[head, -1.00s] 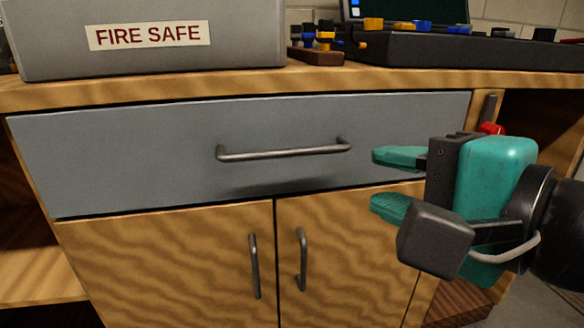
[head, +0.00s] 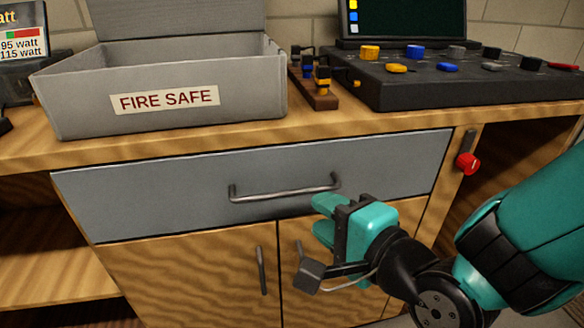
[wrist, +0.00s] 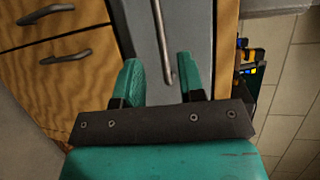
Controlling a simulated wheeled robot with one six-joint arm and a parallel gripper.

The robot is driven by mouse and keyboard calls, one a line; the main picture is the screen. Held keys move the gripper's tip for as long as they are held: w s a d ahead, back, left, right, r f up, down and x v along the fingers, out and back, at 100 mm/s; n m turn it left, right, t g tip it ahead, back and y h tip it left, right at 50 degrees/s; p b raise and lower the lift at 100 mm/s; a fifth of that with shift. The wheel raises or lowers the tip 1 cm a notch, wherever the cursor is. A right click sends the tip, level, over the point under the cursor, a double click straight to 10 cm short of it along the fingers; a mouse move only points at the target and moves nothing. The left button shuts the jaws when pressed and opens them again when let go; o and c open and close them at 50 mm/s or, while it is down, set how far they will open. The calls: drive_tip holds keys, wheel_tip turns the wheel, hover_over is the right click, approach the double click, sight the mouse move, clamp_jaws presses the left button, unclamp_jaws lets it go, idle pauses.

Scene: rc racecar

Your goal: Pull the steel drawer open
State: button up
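The steel drawer (head: 140,198) is a grey front under the wooden worktop, and it looks shut. Its bar handle (head: 285,193) runs across the middle of the front. My teal gripper (head: 320,219) is just below and in front of the handle's right end in the head view. In the wrist view my gripper (wrist: 161,82) has its two fingers apart, with nothing held between them. There the handle (wrist: 161,40) runs lengthwise and its end lies between the fingertips, nearer the right finger. I cannot tell how far the fingers are from the drawer front.
A grey open box marked FIRE SAFE (head: 75,112) and a black control console (head: 450,97) stand on the worktop. Two wooden cupboard doors (head: 190,285) with upright handles are below the drawer. A red knob (head: 468,164) is at the right.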

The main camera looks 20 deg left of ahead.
sight(294, 195)
drive_tip(key=x, duration=0.9)
drive_tip(key=shift+d, duration=0.1)
clamp_jaws()
